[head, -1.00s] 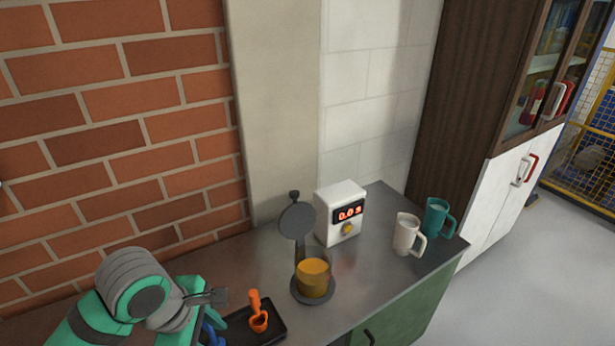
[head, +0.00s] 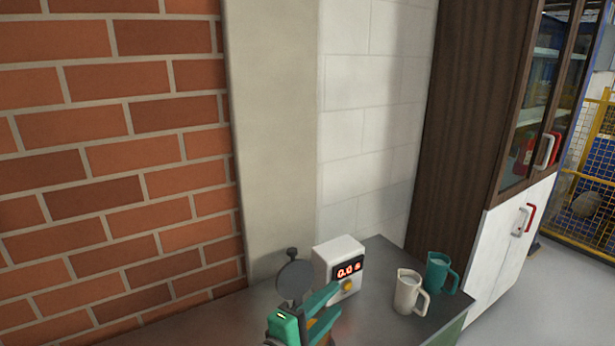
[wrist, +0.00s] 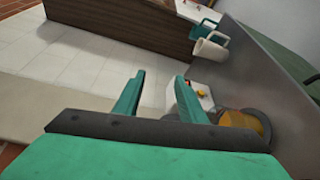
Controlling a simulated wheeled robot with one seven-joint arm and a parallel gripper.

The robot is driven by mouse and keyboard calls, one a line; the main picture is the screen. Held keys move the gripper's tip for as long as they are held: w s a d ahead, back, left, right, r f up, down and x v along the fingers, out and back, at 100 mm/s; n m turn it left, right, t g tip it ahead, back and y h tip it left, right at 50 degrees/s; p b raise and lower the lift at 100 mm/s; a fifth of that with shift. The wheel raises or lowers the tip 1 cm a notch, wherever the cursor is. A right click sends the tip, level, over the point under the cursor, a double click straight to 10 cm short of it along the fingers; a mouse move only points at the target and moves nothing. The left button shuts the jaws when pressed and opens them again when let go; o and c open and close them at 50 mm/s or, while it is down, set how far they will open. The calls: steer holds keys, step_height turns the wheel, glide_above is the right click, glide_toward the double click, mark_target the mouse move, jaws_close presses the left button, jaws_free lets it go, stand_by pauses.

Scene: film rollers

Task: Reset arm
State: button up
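My gripper (head: 338,298) is at the bottom middle of the head view, above the counter. It appears in front of the white box and the grey lid disc. In the wrist view (wrist: 156,98) its two green fingers stand apart with nothing held between them. The white box (head: 330,256) has a red lit display and a yellow knob; part of it shows behind the right finger in the wrist view (wrist: 205,97). The grey lid disc (head: 294,279) stands to its left.
A white mug (head: 406,292) and a teal mug (head: 438,271) stand on the metal counter (head: 384,321), right of the box. A brick and tile wall (head: 110,150) rises behind. A tall cabinet (head: 465,120) stands at the right. Space above the counter looks clear.

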steer(key=s+f+n+t+y, duration=0.1)
steer(key=s+f+t+y, duration=0.1)
steer(key=s+f+y, duration=0.6)
steer(key=s+f+t+y, duration=0.2)
steer(key=s+f, duration=0.4)
steer(key=f, duration=0.6)
steer(key=s+a+f+m+g, duration=0.1)
steer(key=s+m, duration=0.5)
steer(key=s, duration=0.6)
steer(key=s+a+f+m+g, duration=0.1)
steer(key=s+a+f+m, duration=0.2)
steer(key=s, duration=0.9)
step_height(320, 180, down, 2)
steer(key=m, duration=0.4)
steer(key=shift+a+f+m, duration=0.15)
steer(key=shift+m, duration=0.15)
